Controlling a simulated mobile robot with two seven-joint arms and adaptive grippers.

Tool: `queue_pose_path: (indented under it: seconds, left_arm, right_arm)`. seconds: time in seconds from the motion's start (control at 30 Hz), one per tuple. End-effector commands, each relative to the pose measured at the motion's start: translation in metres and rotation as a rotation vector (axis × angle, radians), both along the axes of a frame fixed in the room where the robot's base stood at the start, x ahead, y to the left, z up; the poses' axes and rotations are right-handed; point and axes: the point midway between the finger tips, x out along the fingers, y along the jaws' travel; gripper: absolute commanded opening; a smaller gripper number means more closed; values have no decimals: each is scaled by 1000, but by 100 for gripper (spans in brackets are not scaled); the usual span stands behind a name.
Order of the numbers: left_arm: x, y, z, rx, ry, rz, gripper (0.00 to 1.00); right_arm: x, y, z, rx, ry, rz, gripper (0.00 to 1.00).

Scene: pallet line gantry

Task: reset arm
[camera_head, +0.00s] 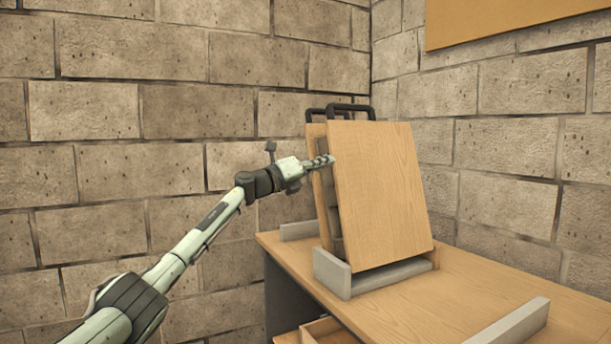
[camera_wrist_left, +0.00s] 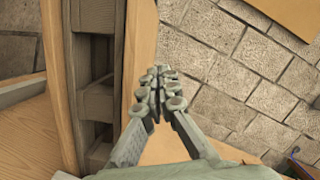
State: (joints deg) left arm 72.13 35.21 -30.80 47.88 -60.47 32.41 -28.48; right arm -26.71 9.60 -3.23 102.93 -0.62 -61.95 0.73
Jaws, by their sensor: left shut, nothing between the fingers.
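My left arm comes in from the left in the head view. Its gripper (camera_head: 326,161) is at the left edge of an upright wooden panel unit (camera_head: 385,195), which stands on a wooden desk. In the left wrist view my left gripper (camera_wrist_left: 158,90) is shut, with its fingertips together and nothing between them. The wooden edge of the panel unit (camera_wrist_left: 140,45) is just left of the fingers. I cannot tell whether they touch it. My right gripper is in neither view.
The panel unit stands in a grey holder (camera_head: 333,273) on the desk (camera_head: 400,312). Black handles (camera_head: 350,108) rise behind the panel. A grey bar (camera_head: 515,325) lies at the desk's front right. An open drawer (camera_head: 322,329) shows below. Block walls (camera_head: 180,110) close off the back.

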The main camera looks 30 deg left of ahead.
Motion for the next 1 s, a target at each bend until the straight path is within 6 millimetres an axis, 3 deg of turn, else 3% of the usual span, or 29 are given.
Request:
queue_pose_path:
  seconds: [0.3, 0.63, 0.73, 0.87, 1.0]
  left_arm:
    - [-53, 27, -13, 3, 2, -1, 0]
    - [-68, 34, -15, -2, 1, -2, 0]
    - [-66, 27, -28, -40, 13, -6, 0]
    - [-60, 4, -82, -233, 69, 1, 0]
    - [-65, -14, -182, -590, 197, 75, 0]
  right_arm:
    - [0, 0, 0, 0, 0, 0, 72]
    - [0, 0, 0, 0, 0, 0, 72]
    - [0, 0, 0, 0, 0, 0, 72]
    - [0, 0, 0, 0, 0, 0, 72]
    - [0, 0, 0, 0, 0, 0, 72]
